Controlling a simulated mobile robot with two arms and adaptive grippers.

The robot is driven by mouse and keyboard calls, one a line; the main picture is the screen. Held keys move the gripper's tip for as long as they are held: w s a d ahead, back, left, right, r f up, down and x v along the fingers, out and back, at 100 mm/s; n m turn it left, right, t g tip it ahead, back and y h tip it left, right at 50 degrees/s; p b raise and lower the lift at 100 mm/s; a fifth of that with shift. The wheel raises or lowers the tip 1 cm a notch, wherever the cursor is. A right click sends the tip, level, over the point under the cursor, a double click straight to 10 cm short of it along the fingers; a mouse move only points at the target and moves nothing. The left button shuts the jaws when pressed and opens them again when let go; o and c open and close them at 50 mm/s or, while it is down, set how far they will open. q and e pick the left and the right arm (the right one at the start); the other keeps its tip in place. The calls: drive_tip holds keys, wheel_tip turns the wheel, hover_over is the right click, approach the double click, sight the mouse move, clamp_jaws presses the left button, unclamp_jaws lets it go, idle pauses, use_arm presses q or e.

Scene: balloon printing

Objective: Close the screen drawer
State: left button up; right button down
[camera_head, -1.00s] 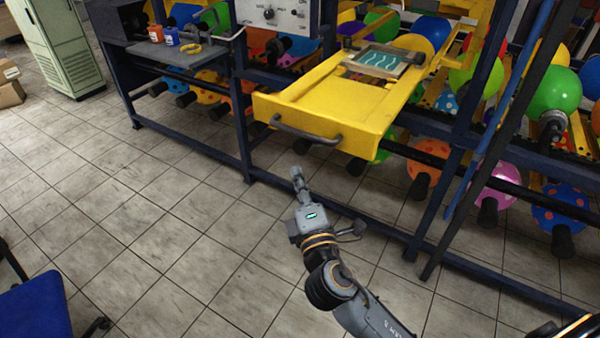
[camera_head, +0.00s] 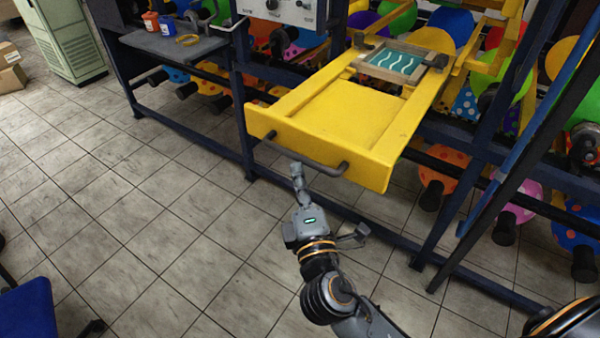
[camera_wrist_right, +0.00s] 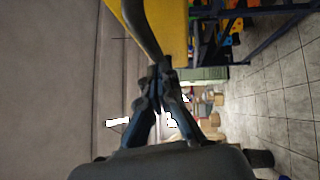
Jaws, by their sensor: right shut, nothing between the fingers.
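The yellow screen drawer (camera_head: 350,115) is pulled out from the blue machine frame. Its dark bar handle (camera_head: 305,160) runs along the front face. A wood-framed screen with a teal print (camera_head: 397,64) sits at the drawer's back. My right gripper (camera_head: 296,170) is shut and empty, just in front of and below the handle in the head view. In the right wrist view the shut fingertips (camera_wrist_right: 160,72) are close to the handle (camera_wrist_right: 140,30); I cannot tell whether they touch. The yellow drawer front (camera_wrist_right: 165,25) shows behind it. My left gripper is out of view.
Blue frame posts and a lower rail (camera_head: 330,212) stand beside and below the drawer. A side shelf with ink pots and a yellow tool (camera_head: 188,40) is at the upper left. A blue chair (camera_head: 28,312) is at the lower left. The tiled floor between is clear.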

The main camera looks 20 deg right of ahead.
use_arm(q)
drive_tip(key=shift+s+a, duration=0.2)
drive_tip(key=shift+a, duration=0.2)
use_arm(e)
drive_tip(key=shift+d, duration=0.1)
